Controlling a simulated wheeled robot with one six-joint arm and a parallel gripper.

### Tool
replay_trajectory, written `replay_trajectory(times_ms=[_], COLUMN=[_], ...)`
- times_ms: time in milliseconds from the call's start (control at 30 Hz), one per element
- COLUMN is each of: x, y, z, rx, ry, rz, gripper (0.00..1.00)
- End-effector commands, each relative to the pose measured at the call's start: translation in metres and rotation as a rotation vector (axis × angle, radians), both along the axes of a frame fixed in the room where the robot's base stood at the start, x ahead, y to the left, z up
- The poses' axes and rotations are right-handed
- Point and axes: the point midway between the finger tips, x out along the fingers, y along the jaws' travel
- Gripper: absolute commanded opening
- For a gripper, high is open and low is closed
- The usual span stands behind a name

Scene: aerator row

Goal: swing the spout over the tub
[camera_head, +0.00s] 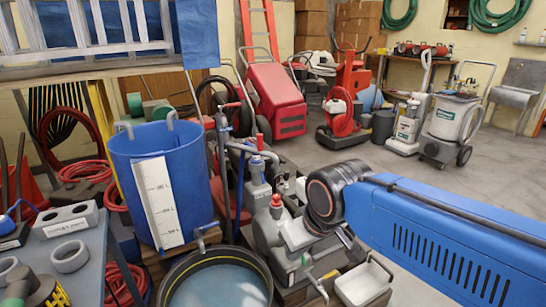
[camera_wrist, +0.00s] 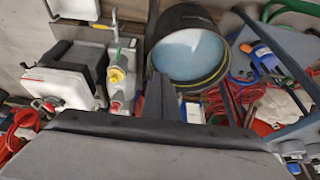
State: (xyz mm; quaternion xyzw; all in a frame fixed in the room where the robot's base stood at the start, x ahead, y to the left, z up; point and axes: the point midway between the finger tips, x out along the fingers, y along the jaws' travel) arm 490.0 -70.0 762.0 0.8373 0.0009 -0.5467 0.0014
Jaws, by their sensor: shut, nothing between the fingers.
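A round black tub (camera_head: 262,268) with a yellow line round its rim stands low at the bottom of the head view, with pale bluish liquid inside. It also shows at the top of the wrist view (camera_wrist: 228,62). A grey pipe (camera_head: 250,150) with a bend rises behind the tub; a small tap (camera_head: 203,236) is on the blue tank beside it. I cannot tell which is the spout. My gripper (camera_wrist: 158,78) shows as dark fingers close together, empty, pointing towards the tub's near edge in the wrist view. Its fingertips are hidden in the head view.
A blue tank (camera_head: 205,175) with a white scale stands left of the tub. A white bin (camera_head: 364,284) and grey machinery (camera_head: 270,235) are to its right. A bench (camera_head: 92,255) holds tools at left. Open floor lies at the back right.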

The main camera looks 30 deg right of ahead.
Motion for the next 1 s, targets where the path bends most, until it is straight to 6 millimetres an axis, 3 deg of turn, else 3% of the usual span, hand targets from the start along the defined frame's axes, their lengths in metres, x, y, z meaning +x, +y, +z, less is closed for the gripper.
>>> replay_trajectory(times_ms=[167,333,367,667,1000], x=[0.000,0.002,0.004,0.040,0.109], y=[0.000,0.001,0.002,0.021,0.032], z=[0.000,0.000,0.000,0.006,0.025], rx=[0.000,0.020,0.032,0.311,0.691], ry=[0.000,0.014,0.023,0.198,0.415], rz=[0.000,-0.021,-0.033,-0.316,-0.674], gripper=[0.00,0.36,0.37,0.37,0.37])
